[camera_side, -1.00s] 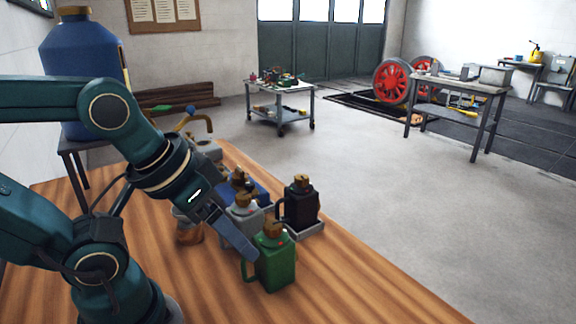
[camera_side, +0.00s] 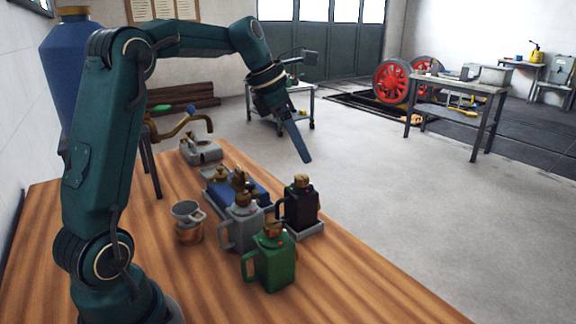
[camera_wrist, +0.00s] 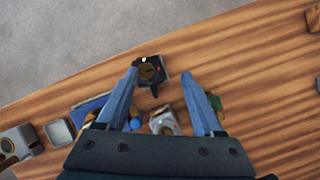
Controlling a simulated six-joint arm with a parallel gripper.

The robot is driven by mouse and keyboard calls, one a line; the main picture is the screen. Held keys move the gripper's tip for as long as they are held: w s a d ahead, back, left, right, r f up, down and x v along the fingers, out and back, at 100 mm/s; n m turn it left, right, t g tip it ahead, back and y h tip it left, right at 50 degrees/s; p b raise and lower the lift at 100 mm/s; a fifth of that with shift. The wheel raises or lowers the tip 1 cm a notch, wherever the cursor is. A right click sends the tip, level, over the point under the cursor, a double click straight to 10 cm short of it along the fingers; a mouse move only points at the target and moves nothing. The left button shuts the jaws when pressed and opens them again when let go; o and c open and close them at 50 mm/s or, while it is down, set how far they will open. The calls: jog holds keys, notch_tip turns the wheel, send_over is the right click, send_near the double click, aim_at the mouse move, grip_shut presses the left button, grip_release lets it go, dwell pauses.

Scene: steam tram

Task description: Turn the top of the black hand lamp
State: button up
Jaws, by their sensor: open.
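The black hand lamp (camera_side: 302,207) stands upright on a small grey tray (camera_side: 314,230) near the bench's far edge. Its brass top (camera_side: 302,181) faces up. My gripper (camera_side: 306,160) points down and is above the lamp in the side view, apart from it, with nothing held. In the wrist view my gripper (camera_wrist: 160,76) is open with its two blue fingers spread. There the black lamp (camera_wrist: 151,68) appears from above, between and slightly beyond the fingertips.
A grey lamp (camera_side: 241,232) and a green lamp (camera_side: 276,268) stand close beside the black one. A blue box (camera_side: 248,190), a metal mug (camera_side: 187,222) and a grey device (camera_side: 201,152) are to the left. The wooden bench (camera_side: 370,290) is bare at front right.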

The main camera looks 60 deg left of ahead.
aim_at(301, 176)
jog(key=shift+n+g, duration=0.4)
jog(key=shift+n, duration=0.1)
jog(key=a+f, duration=0.3)
jog(key=shift+f, duration=0.25)
jog(key=shift+x, duration=2.35)
jog(key=shift+w+r, duration=0.1)
grip_shut()
